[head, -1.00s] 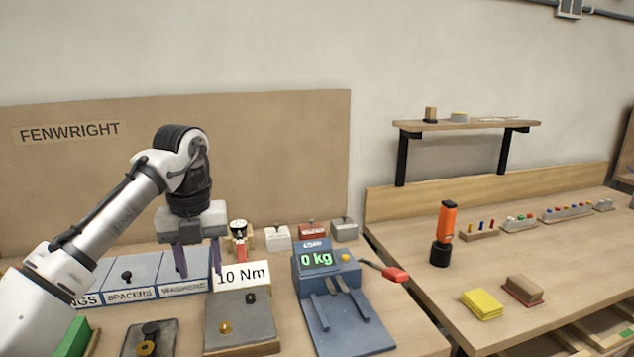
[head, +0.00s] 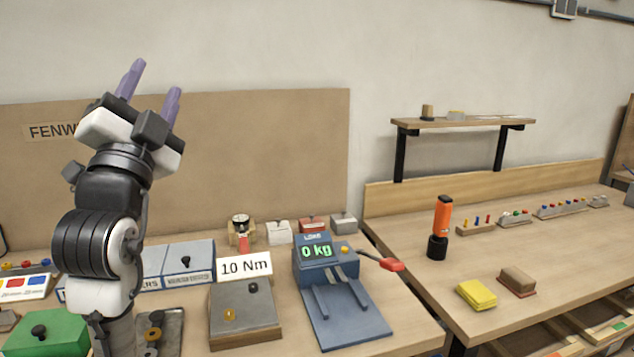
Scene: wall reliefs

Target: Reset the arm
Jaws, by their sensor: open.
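My gripper (head: 149,82) is raised at the left in the head view, in front of the brown backboard. Its two purple fingers point up and slightly right. They are spread apart with nothing between them. My arm rises from the bottom left and hides part of the FENWRIGHT sign (head: 45,131) and part of the labelled blue bins (head: 190,262).
A blue load tester (head: 345,312) reading 0 kg, with a red-tipped lever, stands right of a grey block (head: 245,318) and a 10 Nm card (head: 244,267). A green box (head: 45,335) sits at lower left. The right bench holds an orange tool (head: 442,220) and yellow pads (head: 477,294).

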